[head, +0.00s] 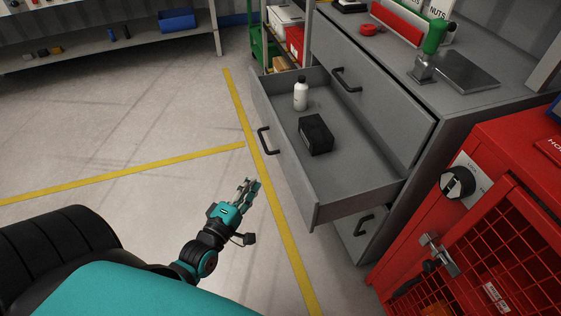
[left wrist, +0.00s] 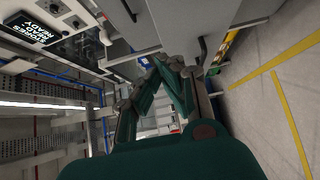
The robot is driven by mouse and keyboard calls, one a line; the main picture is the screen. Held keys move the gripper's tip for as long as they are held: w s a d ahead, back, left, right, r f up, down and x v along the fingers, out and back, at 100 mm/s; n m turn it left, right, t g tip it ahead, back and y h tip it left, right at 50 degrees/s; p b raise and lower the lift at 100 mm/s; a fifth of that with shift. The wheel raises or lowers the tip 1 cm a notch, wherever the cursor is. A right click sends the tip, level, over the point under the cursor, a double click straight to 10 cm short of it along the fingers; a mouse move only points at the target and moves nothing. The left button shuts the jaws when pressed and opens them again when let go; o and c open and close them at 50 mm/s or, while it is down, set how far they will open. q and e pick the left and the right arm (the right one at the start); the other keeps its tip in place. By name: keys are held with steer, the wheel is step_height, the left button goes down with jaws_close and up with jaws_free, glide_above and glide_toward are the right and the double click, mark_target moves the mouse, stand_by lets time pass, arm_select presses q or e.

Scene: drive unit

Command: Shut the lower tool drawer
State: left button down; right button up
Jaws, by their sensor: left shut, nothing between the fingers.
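The lower tool drawer (head: 350,175) is grey and stands pulled far out of the grey cabinet (head: 455,115) in the head view. Its front panel faces left and carries a black bar handle (head: 266,141). A white bottle (head: 300,95) stands upright inside, and a black box (head: 316,134) lies near it. My left gripper (head: 250,186) is shut and empty, left of the drawer front and apart from it in the picture. In the left wrist view its fingers (left wrist: 168,66) come together before grey panels and a dark handle (left wrist: 201,50). My right gripper is out of view.
The upper drawer front (head: 372,92) is above the open drawer. Another handle (head: 364,225) shows below it. A red cabinet (head: 475,215) with mesh stands at right. A green cart (head: 262,45) is behind the drawer. The floor (head: 120,130) at left is clear.

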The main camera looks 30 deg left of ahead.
arm_select(q)
steer(key=shift+w+d+b, duration=0.15)
steer(key=shift+w+d, duration=0.15)
steer(key=shift+w, duration=1.7)
steer(key=shift+w+d+b, duration=0.1)
steer(key=shift+w+d, duration=0.25)
steer(key=shift+w, duration=1.6)
steer(key=shift+w+d+b, duration=0.15)
steer(key=shift+w+d, duration=0.15)
steer(key=shift+w, duration=1.7)
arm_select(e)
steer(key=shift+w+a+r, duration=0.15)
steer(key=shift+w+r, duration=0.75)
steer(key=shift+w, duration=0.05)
